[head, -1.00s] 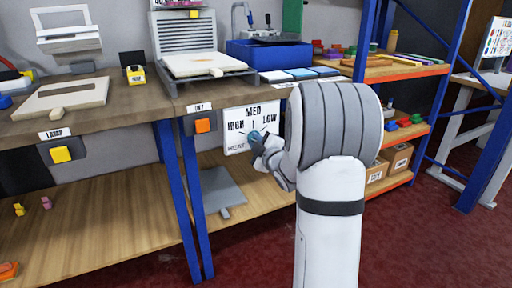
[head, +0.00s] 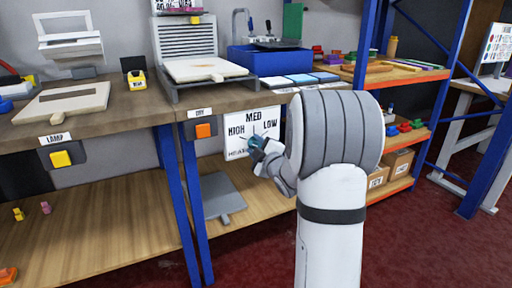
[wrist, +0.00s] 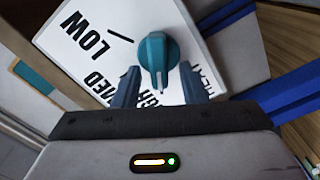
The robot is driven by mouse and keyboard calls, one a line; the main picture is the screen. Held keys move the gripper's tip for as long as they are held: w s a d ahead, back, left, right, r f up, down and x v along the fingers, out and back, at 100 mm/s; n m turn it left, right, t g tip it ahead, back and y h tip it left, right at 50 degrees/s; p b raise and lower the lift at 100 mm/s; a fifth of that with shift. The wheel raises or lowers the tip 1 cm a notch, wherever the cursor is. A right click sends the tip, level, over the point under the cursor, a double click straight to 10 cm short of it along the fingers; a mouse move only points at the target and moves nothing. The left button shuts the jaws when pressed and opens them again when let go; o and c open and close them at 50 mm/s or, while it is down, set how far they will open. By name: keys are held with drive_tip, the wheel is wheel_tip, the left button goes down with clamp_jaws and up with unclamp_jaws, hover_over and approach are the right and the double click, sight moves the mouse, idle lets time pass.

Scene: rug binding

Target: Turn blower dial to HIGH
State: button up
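The blower dial is a teal knob (wrist: 157,50) with a raised bar on a white panel (head: 238,136) marked HIGH, MED and LOW. In the wrist view the bar's pale mark points toward my palm, on the side of the partly covered HIGH lettering. My gripper (wrist: 158,86) is open, its two dark fingertips apart on either side of the bar's lower end, with gaps showing. I cannot tell whether either finger touches it. In the head view my gripper (head: 254,143) is at the panel and covers much of the dial.
A DRY button (head: 204,131) and a LAMP button (head: 61,159) are on the bench front to the left. The wooden bench (head: 120,108) overhangs a lower shelf. A blue post (head: 190,190) stands left of the panel. Shelves with boxes (head: 398,164) are at right.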

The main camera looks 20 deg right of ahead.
drive_tip(key=s+p, duration=0.2)
drive_tip(key=s, duration=0.5)
drive_tip(key=shift+s+d, duration=0.15)
drive_tip(key=shift+s, duration=0.25)
drive_tip(key=s+a+r+m+g+h+p, duration=0.2)
drive_tip(key=s+a+r+m+g+p, duration=0.1)
drive_tip(key=r+p, duration=0.45)
drive_tip(key=s+a+r+m+g+h+p, duration=0.1)
drive_tip(key=s+a+r+m+g+p, duration=0.15)
drive_tip(key=r+p, duration=0.55)
drive_tip(key=s+a+r+m+g+p, duration=0.2)
drive_tip(key=s+a+r+g+p, duration=0.1)
drive_tip(key=s+a+r+p, duration=0.1)
drive_tip(key=s+a+r+m+g+y+p, duration=0.1)
drive_tip(key=s+a+r+m+g+p, duration=0.1)
drive_tip(key=s+r+p, duration=0.4)
drive_tip(key=s+a+r+m+g+y+p, duration=0.1)
drive_tip(key=s+a+r+m+g+p, duration=0.2)
drive_tip(key=s+p, duration=0.6)
drive_tip(key=s+a+r+g, duration=0.2)
drive_tip(key=a, duration=0.1)
drive_tip(key=shift+s+a+r+p, duration=0.2)
drive_tip(key=shift+s+p, duration=0.1)
drive_tip(key=shift+p, duration=0.1)
drive_tip(key=shift+c, duration=0.6)
